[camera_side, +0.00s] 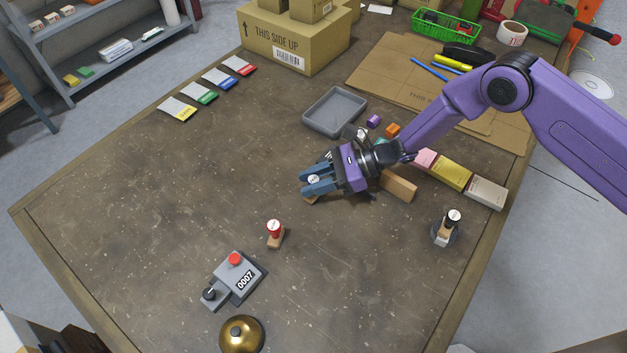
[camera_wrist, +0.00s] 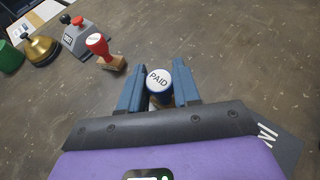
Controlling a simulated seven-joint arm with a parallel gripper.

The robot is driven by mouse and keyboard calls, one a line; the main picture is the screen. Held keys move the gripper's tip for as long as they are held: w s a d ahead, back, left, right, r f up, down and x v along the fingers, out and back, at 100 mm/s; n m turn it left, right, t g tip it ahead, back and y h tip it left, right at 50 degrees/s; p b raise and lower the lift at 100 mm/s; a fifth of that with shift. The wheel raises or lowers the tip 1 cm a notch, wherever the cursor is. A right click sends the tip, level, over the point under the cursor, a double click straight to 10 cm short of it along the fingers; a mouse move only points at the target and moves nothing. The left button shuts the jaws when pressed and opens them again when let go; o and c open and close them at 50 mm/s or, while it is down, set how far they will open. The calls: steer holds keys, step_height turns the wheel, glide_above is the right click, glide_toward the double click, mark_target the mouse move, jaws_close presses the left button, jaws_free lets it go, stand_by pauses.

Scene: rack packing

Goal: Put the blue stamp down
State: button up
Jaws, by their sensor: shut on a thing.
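The blue stamp has a white round cap reading PAID (camera_wrist: 157,78) and sits between the blue fingers of my gripper (camera_wrist: 158,92) in the wrist view. In the side view my gripper (camera_side: 318,182) is low over the middle of the table, shut on the blue stamp (camera_side: 313,179). A bit of its tan wooden base shows below the fingers. The rest of the stamp is hidden by the fingers, and I cannot tell whether its base touches the table.
A black-handled stamp (camera_side: 450,222) is at right.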

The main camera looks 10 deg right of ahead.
steer(key=shift+f, duration=0.3)
steer(key=o, duration=1)
steer(key=shift+o, duration=0.2)
steer(key=shift+r, duration=0.1)
steer(key=v, duration=1.2)
steer(key=shift+d, duration=0.1)
